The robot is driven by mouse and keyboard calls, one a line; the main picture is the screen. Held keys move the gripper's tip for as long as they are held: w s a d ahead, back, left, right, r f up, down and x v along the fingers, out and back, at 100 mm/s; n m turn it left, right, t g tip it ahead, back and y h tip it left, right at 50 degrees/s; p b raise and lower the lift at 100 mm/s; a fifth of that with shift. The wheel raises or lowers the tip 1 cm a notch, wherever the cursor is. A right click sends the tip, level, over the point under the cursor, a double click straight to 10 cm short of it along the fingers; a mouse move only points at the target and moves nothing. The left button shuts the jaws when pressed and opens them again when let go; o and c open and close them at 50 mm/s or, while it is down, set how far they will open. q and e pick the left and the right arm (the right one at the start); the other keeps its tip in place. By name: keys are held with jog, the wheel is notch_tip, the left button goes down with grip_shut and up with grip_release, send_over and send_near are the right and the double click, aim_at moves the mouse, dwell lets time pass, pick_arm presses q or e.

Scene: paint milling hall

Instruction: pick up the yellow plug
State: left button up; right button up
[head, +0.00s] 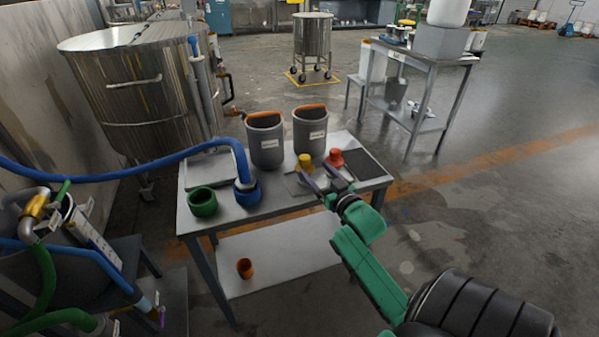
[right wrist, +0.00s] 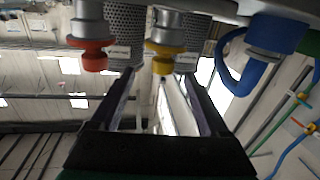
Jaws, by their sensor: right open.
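The yellow plug (head: 305,161) stands on the grey table, in front of the two grey bins and just left of a red-orange plug (head: 336,158). My right gripper (head: 315,175) is open, with its two fingers pointing at the yellow plug from the front right. In the right wrist view, which looks upside down, the yellow plug (right wrist: 163,62) appears ahead between the fingertips (right wrist: 159,75), with nothing held. The red plug (right wrist: 92,54) shows to the left there. I cannot tell whether a finger touches the yellow plug. My left gripper is out of view.
The table (head: 247,216) also holds two grey bins (head: 265,148) (head: 310,140), a green cup (head: 202,204) and a blue fitting (head: 247,194) with a blue hose (head: 130,172). An orange cup (head: 245,268) is on the lower shelf. Open floor lies to the right.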

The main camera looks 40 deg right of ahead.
jog(key=w, duration=0.7)
jog(key=shift+d, duration=0.4)
jog(key=shift+s, duration=0.15)
jog(key=shift+c, duration=1.2)
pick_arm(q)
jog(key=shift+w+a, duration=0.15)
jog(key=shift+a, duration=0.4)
pick_arm(e)
grip_shut()
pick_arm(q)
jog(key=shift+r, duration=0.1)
pick_arm(e)
jog(key=shift+r, duration=0.15)
notch_tip(320, 180, up, 20)
jog(key=p, duration=0.2)
notch_tip(320, 180, up, 6)
jog(key=p, duration=0.7)
send_over(307, 163)
jog(key=w, duration=0.2)
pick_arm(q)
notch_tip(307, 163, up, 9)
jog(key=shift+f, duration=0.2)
pick_arm(e)
jog(key=shift+s+d+r, duration=0.1)
jog(key=shift+s+d, duration=0.05)
jog(key=shift+d, duration=0.1)
